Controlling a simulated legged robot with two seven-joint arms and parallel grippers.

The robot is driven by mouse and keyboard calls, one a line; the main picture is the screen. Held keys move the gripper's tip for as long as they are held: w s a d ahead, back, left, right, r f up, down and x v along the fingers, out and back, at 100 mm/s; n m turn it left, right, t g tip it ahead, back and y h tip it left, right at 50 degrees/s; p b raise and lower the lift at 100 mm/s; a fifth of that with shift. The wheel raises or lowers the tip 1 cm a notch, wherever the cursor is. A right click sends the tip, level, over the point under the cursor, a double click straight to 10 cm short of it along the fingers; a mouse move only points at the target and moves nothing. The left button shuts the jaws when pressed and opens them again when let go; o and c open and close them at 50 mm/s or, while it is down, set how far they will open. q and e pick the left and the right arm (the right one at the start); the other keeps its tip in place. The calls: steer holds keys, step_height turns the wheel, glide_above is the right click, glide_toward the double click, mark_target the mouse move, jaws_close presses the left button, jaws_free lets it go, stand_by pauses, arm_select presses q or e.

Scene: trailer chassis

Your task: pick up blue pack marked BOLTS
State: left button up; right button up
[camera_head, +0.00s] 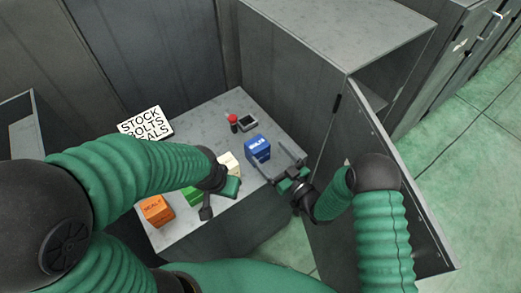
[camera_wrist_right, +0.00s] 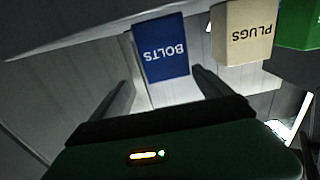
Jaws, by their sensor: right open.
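The blue pack marked BOLTS (camera_head: 257,148) stands on the grey table (camera_head: 205,122), near its right side. It also shows in the right wrist view (camera_wrist_right: 161,48), upside down. My right gripper (camera_head: 275,163) is open at the table's right edge, its fingers pointing toward the pack. In the right wrist view its two fingers (camera_wrist_right: 165,85) are spread, with the pack beyond and between them; nothing is held. My left gripper (camera_head: 220,197) is over the front of the table, near the green pack; its jaws are not clear.
A cream pack marked PLUGS (camera_wrist_right: 245,32), a green pack (camera_head: 192,196) and an orange pack (camera_head: 156,210) stand left of the blue one. A red-topped item (camera_head: 233,122) and a small grey device (camera_head: 248,123) lie behind. A sign (camera_head: 146,124) and an open cabinet (camera_head: 335,40) flank the table.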

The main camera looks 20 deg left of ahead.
mark_target(256, 143)
steer(key=a, duration=0.1)
steer(key=w+a, duration=0.1)
steer(key=shift+a+r+p, duration=0.3)
steer(key=shift+p, duration=0.05)
steer(key=x, duration=0.3)
steer(key=shift+s+a+f, duration=0.1)
steer(key=shift+a+f, duration=0.05)
steer(key=shift+a, duration=0.35)
steer(key=shift+a+f, duration=0.15)
steer(key=shift+a, duration=0.25)
steer(key=shift+d, duration=0.55)
steer(key=shift+c, duration=1.4)
steer(key=shift+d+r, duration=0.2)
steer(key=shift+d, duration=0.15)
steer(key=c, duration=0.5)
steer(key=shift+c, duration=1.2)
steer(key=shift+a, duration=0.2)
steer(key=shift+c, duration=1.3)
arm_select(q)
steer(key=shift+s+a+r, duration=0.1)
steer(key=shift+a+r, duration=0.2)
steer(key=shift+a, duration=0.5)
arm_select(e)
steer(key=shift+a, duration=0.4)
steer(key=c, duration=0.4)
